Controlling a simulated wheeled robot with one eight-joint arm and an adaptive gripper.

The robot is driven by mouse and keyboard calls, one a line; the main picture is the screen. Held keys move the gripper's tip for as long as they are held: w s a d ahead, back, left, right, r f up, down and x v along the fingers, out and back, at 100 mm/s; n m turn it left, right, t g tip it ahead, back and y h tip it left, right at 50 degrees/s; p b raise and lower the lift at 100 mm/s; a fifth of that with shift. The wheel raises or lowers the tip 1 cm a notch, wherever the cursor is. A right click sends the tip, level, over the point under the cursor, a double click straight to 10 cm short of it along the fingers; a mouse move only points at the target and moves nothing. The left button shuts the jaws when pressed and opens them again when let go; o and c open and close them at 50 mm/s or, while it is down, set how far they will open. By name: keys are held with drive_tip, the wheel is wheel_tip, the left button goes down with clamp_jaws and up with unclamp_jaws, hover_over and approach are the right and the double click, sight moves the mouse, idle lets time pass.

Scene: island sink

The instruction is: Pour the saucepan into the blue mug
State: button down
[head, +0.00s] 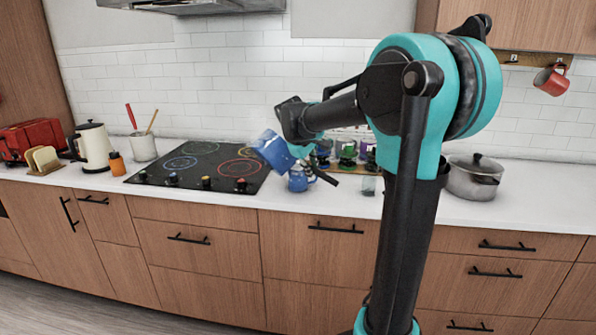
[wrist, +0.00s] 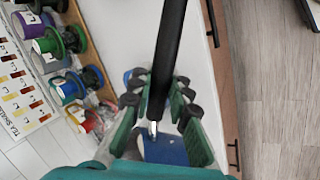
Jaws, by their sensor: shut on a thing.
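The blue saucepan (head: 272,150) is raised and tilted above the counter in the head view. The blue mug (head: 299,178) stands upright on the counter, below and to the right of the pan's body, close to it in the picture. My gripper (head: 308,162) is shut on the saucepan's black handle. In the wrist view the handle (wrist: 170,50) runs between the green fingers of my gripper (wrist: 160,105). A blue patch shows below the fingers; I cannot tell whether it is pan or mug. The inside of the pan and any flow are not visible.
A black cooktop (head: 200,165) lies left of the mug. A wooden rack with coloured spools (wrist: 72,60) stands behind my gripper. A small glass (head: 368,185) and a lidded grey pot (head: 474,178) stand to the right. The counter's front edge is near the mug.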

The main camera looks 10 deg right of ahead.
drive_tip(key=shift+d+r+g+y+p, duration=0.1)
drive_tip(key=shift+g+y+p, duration=0.6)
drive_tip(key=shift+y+p, duration=0.65)
idle(1.7)
drive_tip(key=shift+w+d+f+g+y, duration=0.3)
drive_tip(key=shift+d+f+y, duration=0.2)
drive_tip(key=shift+f+y, duration=0.35)
idle(0.4)
drive_tip(key=shift+d+r+g+y+p, duration=0.1)
drive_tip(key=shift+g+y+p, duration=0.45)
drive_tip(key=shift+y, duration=0.55)
drive_tip(key=shift+s+a+t+h, duration=0.1)
drive_tip(key=shift+a+t+h, duration=0.25)
drive_tip(key=shift+h, duration=0.55)
drive_tip(key=shift+s+a+r+t+h, duration=0.15)
drive_tip(key=shift+r+t+h, duration=0.1)
drive_tip(key=shift+r+h, duration=0.2)
drive_tip(key=shift+s+a+r+t+h, duration=0.1)
drive_tip(key=shift+r+t+h, duration=0.2)
drive_tip(key=shift+h, duration=0.15)
